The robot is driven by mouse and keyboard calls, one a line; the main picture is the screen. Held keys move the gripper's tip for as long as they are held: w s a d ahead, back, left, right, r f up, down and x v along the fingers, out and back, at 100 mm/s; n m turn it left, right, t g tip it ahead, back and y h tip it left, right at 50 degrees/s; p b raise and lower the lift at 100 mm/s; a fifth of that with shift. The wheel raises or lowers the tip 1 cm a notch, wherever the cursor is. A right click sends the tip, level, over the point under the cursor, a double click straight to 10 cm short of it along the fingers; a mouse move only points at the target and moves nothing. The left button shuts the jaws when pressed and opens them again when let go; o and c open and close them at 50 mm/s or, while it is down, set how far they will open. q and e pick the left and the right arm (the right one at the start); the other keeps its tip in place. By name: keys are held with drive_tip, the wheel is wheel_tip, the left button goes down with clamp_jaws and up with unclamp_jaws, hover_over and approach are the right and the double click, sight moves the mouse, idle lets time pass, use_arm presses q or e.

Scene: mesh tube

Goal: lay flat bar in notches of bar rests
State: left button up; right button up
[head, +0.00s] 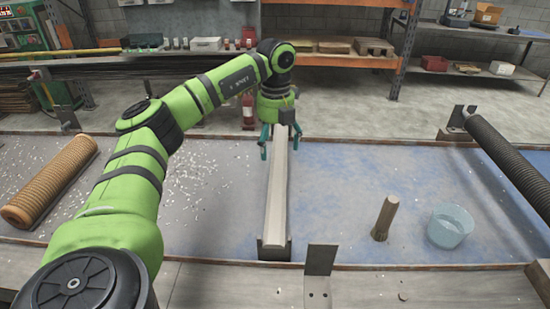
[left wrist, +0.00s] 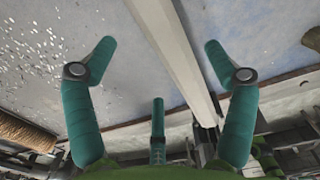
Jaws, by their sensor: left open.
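The long pale flat bar (head: 276,205) runs away from me across the middle of the blue-grey table. Its near end is at a dark bar rest (head: 273,250) by the table's near edge; I cannot tell how deep it sits in the notch. My left gripper (head: 281,144) is over the bar's far part, pointing down, fingers spread to either side. In the left wrist view the bar (left wrist: 178,55) passes between the open fingers (left wrist: 160,50), touching neither side finger. A dark rest (left wrist: 205,142) shows at its far end; the contact there is unclear. My right gripper is out of view.
A ribbed tan roll (head: 50,182) lies at the left, and pale flecks cover that side. A brown post (head: 385,217) and a clear bluish tub (head: 449,226) stand at the right. A dark ribbed roller (head: 508,160) is far right. An upright metal bracket (head: 319,272) stands in front.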

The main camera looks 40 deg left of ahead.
sight(276, 163)
use_arm(q)
wheel_tip(276, 163, up, 7)
idle(0.3)
drive_tip(key=shift+r, duration=0.2)
